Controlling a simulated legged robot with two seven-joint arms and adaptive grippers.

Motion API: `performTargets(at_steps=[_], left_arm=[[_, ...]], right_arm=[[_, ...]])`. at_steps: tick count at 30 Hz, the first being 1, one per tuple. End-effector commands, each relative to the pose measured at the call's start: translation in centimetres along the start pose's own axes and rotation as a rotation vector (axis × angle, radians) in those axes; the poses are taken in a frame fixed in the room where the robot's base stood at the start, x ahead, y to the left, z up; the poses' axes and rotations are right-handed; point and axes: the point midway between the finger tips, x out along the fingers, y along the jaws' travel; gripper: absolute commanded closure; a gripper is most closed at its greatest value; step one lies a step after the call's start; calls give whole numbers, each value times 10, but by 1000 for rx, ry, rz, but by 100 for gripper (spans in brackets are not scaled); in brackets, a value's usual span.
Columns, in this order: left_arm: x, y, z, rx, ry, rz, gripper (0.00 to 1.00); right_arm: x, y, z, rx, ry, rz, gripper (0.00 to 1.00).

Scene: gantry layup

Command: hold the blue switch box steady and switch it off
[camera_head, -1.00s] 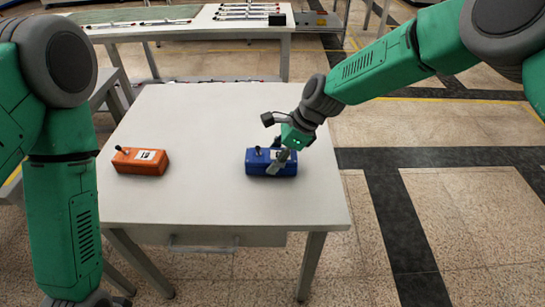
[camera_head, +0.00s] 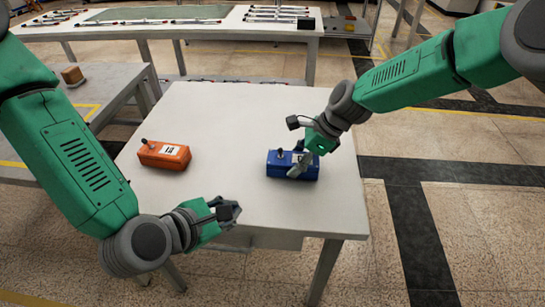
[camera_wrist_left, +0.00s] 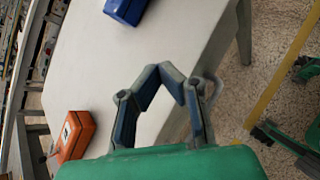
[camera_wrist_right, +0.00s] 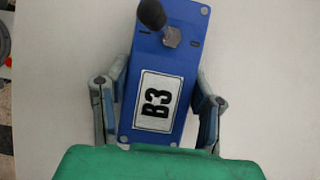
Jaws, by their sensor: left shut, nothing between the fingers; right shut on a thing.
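The blue switch box (camera_head: 279,170) sits on the right part of the white table. The right wrist view shows its top (camera_wrist_right: 150,75) with a "B3" label and a black-knobbed lever at the end away from my gripper. My right gripper (camera_head: 300,165) is shut on the box, a finger on each long side (camera_wrist_right: 160,110). My left gripper (camera_head: 230,210) is at the table's front edge, left of and nearer than the blue box. Its fingertips meet with nothing between them (camera_wrist_left: 172,75). The blue box shows partly at the top of the left wrist view (camera_wrist_left: 126,10).
An orange switch box (camera_head: 164,154) with a lever stands on the left of the white table (camera_head: 225,120). Its middle is clear between the boxes. A bench (camera_head: 110,75) with a small brown block is at left. A long table with rods (camera_head: 150,22) stands behind.

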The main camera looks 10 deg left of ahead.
Motion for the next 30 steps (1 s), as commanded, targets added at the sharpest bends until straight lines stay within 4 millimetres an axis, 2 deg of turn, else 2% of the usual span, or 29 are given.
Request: performTargets(at_steps=[3, 7, 21, 26, 30], left_arm=[[-2, 21, 24, -186, -66, 59, 100], [-4, 32, 38, -300, -107, 88, 100], [-2, 36, 41, -334, -118, 95, 100], [15, 37, 43, -330, -119, 95, 100], [43, 40, 46, -329, -119, 95, 100]], right_arm=[[0, 0, 0, 0, 0, -1, 85], [0, 0, 0, 0, -1, -1, 85], [0, 0, 0, 0, -1, -1, 85], [0, 0, 0, 0, -1, 0, 85], [0, 0, 0, 0, -1, 0, 85]])
